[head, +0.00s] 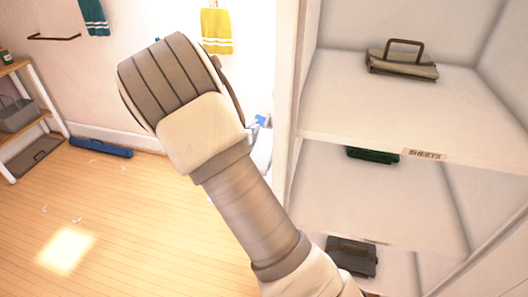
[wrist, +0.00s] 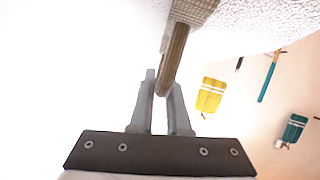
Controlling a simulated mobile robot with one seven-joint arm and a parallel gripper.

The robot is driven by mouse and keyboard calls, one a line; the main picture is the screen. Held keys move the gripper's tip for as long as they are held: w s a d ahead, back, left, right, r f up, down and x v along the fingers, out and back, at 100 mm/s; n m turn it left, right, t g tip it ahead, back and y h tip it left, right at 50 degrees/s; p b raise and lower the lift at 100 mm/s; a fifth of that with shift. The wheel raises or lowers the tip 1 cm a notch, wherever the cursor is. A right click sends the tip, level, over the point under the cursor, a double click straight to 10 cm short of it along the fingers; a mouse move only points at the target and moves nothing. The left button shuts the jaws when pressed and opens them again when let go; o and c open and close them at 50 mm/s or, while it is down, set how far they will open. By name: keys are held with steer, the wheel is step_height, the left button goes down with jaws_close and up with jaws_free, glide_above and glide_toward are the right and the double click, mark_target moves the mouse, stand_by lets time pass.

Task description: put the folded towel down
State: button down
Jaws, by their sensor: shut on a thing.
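In the wrist view my gripper (wrist: 162,84) is shut on a narrow brown strip, which looks like the handle of the folded towel (wrist: 194,8). A beige, textured part of it shows at the top edge; the rest is out of frame. Pale, overexposed surfaces lie behind it, and I cannot tell whether it touches any of them. In the head view my arm fills the middle, and my gripper and the held towel are hidden behind it.
A white shelf unit (head: 412,118) with a "SHEETS" label stands at right. Its upper shelf holds a grey-brown folded bundle (head: 402,62) with a handle; a green bundle (head: 373,155) and a dark bundle (head: 351,256) lie below. A yellow towel (head: 216,31) hangs on the wall. The wooden floor at left is mostly clear.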

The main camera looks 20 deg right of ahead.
steer(key=shift+w+d, duration=0.25)
steer(key=shift+w, duration=0.1)
step_height(320, 180, down, 10)
steer(key=shift+r+b, duration=0.1)
steer(key=shift+b, duration=0.65)
steer(key=shift+f, duration=0.2)
steer(key=c, duration=0.9)
jaws_free()
